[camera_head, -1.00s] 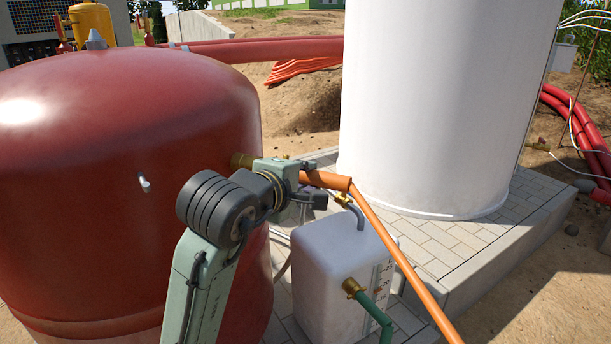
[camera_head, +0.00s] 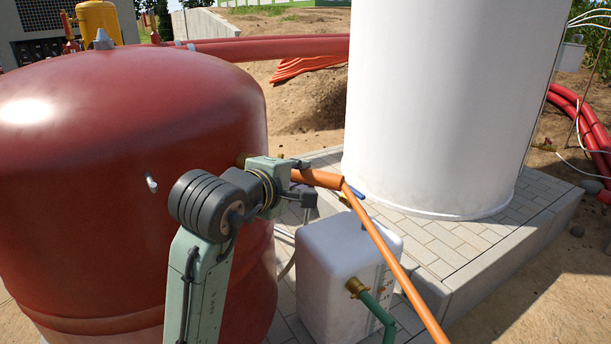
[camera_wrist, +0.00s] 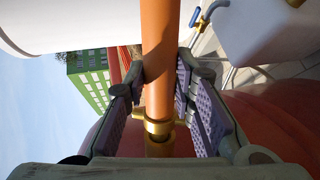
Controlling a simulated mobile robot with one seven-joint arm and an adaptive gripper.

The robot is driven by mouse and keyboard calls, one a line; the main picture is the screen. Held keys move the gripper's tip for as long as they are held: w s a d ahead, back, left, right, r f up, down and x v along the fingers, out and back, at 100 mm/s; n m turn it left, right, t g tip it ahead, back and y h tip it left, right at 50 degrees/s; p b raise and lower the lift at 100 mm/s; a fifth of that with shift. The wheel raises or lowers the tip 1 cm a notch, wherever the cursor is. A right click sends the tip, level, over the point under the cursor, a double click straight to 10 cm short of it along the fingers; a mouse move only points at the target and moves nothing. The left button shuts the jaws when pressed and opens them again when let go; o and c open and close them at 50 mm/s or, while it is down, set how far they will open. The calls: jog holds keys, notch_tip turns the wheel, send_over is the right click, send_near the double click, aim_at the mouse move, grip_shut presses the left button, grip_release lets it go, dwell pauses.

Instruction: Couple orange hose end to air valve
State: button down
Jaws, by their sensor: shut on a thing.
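The orange hose (camera_head: 385,245) runs up from the lower right, bends, and ends inside my gripper (camera_head: 302,180). In the wrist view the hose (camera_wrist: 157,55) passes between the two purple-padded fingers of my gripper (camera_wrist: 160,92), shut on it. A brass fitting (camera_wrist: 158,130) sits at the hose's end, close to the palm. A valve with a blue lever (camera_wrist: 196,16) stands above the white box, beside the hose. I cannot tell whether the brass end touches any valve.
The red tank (camera_head: 110,120) stands close on the left, with a small metal stub (camera_head: 151,183) on its side. The white box (camera_head: 340,265) has a brass outlet and green hose (camera_head: 375,308). A large white cylinder (camera_head: 440,100) stands behind on a paved plinth (camera_head: 510,235).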

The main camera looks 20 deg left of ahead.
jog(key=shift+a, duration=0.25)
dwell(0.4)
jog(key=shift+a+p, duration=0.3)
jog(key=shift+a, duration=0.35)
jog(key=c, duration=1.3)
grip_release()
jog(key=shift+o, duration=0.4)
jog(key=o, duration=0.4)
jog(key=p+v, duration=0.4)
jog(key=v, duration=0.3)
